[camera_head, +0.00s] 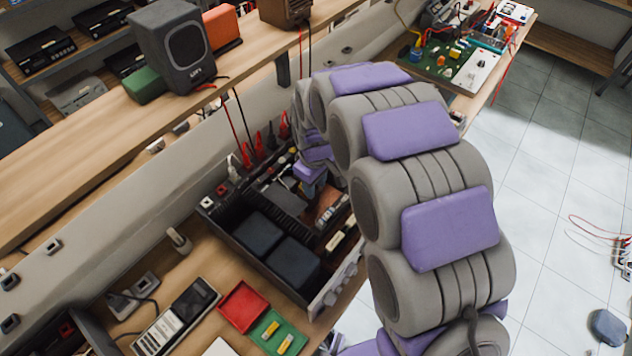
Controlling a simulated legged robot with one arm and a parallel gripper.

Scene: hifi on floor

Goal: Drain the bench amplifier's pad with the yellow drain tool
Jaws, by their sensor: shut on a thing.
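The bench amplifier (273,286) sits on the lower bench with its top open. Two large dark blocks (275,248) fill its near part, and dark finned parts and a brownish board (328,207) show farther in. My arm arches over from the right and comes down at its far side. My gripper (309,186), small and partly hidden by my arm, is over the far part of the amplifier. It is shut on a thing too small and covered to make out. I cannot pick out the yellow drain tool or the pad, nor tell whether anything touches inside.
Red and white clips with cables (262,143) stand at the amplifier's back edge. A handheld meter (177,317), a red tray (242,304) and a green tray (277,332) with yellow pieces lie in front. A speaker (172,47) stands on the upper shelf. Tiled floor is open at right.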

